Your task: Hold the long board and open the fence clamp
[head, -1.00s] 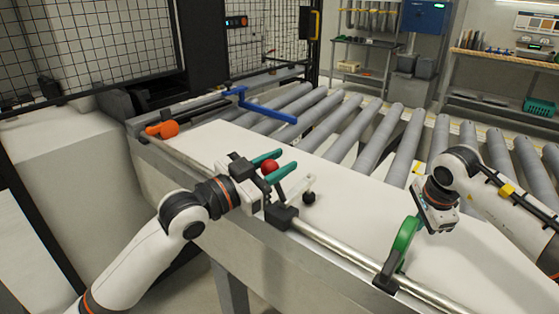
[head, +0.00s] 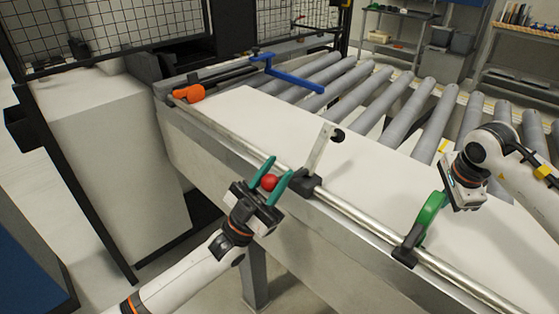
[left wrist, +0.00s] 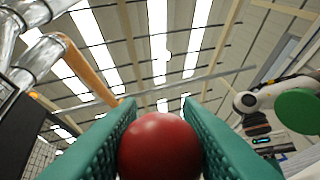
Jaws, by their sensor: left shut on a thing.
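The long board (head: 300,128) lies flat along the rail, partly over the rollers. My left gripper (head: 272,177) has its teal fingers shut on the red ball knob (head: 269,182) of the fence clamp, on the near side of the rail. In the left wrist view the red knob (left wrist: 159,146) sits between both fingers. The clamp's pale arm (head: 319,150) with its black tip stands tilted up, off the board. My right gripper (head: 460,195) is low over the board's right part beside a green handle (head: 431,211); its fingers cannot be made out.
A steel rail (head: 365,221) runs along the near edge and carries the clamp block (head: 302,183). An orange piece (head: 188,93) and a blue bar (head: 287,74) are at the far left end. Grey rollers (head: 408,104) lie behind the board. A mesh fence (head: 110,28) stands at left.

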